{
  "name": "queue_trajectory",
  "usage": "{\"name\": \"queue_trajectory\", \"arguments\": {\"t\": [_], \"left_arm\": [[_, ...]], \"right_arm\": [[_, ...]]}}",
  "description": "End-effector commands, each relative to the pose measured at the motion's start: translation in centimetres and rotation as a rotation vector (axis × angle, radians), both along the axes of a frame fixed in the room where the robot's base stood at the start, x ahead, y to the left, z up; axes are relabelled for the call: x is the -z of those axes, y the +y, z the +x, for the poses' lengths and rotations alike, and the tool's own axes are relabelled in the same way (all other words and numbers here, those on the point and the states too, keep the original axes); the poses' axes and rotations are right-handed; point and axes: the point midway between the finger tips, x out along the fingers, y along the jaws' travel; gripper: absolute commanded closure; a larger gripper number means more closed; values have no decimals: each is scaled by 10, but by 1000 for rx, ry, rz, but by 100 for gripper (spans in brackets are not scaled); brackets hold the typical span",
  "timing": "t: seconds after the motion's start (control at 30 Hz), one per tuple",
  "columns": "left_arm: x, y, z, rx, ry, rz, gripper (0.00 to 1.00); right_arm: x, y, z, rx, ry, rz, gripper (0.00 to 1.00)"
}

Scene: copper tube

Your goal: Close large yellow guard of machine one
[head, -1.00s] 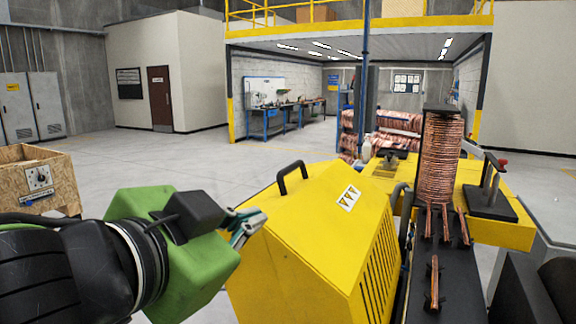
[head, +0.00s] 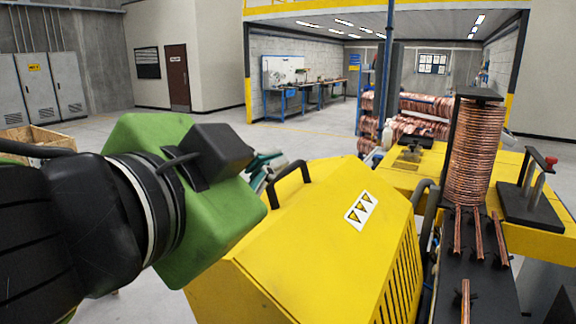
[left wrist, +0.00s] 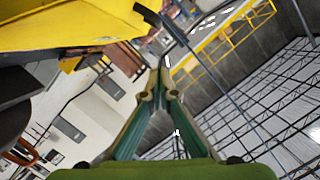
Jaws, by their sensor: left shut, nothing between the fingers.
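The large yellow guard (head: 320,240) stands in the lower middle of the head view, with a black handle (head: 289,184) on its top left edge, a white warning label and a slotted side. My left gripper (head: 272,168) is shut and empty. In the head view its fingertips appear just behind and left of the handle, partly hidden; I cannot tell whether they touch it. In the left wrist view the fingers of my left gripper (left wrist: 163,75) meet at the tips, with the yellow guard (left wrist: 60,25) at the upper left. My right gripper does not show.
A yellow machine table (head: 405,175) with a copper coil (head: 474,150) and a red-knobbed lever (head: 535,185) stands right of the guard. Copper tubes (head: 466,300) lie on a dark bed at the lower right. A wooden crate (head: 35,138) stands at left. Open floor lies behind.

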Motion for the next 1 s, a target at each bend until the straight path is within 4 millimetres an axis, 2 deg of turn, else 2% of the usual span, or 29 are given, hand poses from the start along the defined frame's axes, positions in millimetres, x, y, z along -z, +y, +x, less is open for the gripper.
{"name": "queue_trajectory", "arguments": {"t": [0.2, 0.3, 0.37, 0.43, 0.6, 0.77, 1.0], "left_arm": [[6, -9, 20, 2, 9, -2, 100], [8, -14, 32, 5, 9, -4, 100], [11, -17, 40, 2, 10, -4, 100], [9, -19, 54, -5, 10, 1, 100], [15, -32, 88, -6, 8, 3, 100], [34, -20, 94, -4, 4, 2, 100], [47, -12, 99, -2, 1, 1, 100]], "right_arm": [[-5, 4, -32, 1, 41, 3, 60], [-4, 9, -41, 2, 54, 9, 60], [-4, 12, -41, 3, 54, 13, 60], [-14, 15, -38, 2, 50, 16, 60], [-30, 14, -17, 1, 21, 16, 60], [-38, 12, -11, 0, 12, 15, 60], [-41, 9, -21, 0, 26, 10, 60]]}}
